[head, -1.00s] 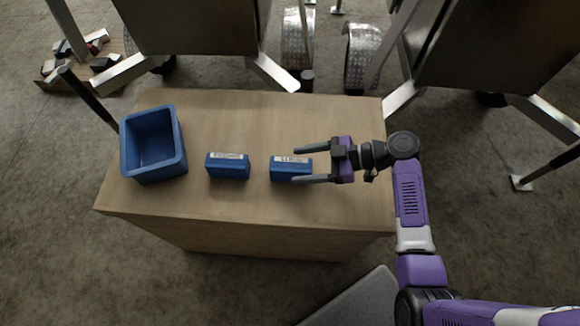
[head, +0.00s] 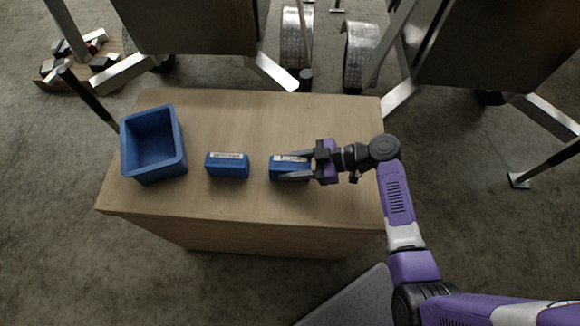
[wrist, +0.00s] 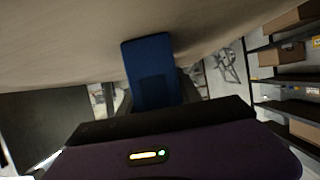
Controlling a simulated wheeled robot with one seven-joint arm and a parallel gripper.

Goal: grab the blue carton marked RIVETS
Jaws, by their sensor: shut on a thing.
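Two blue cartons with white labels stand on the wooden table. My gripper (head: 291,166) is shut on the right-hand carton (head: 276,171), one finger along its far side and one along its near side. In the wrist view the held blue carton (wrist: 150,72) shows between the fingers. The other carton (head: 228,166) stands to its left, apart from the gripper. The label writing is too small to read for certain, so I cannot tell which one says RIVETS. The held carton appears to be still at the table top.
A blue open bin (head: 180,166) stands at the table's left end. The wooden table (head: 240,115) is clear behind the cartons. Trailers with metal wheels (head: 361,55) stand behind it. Shelves with boxes (wrist: 283,55) show in the wrist view.

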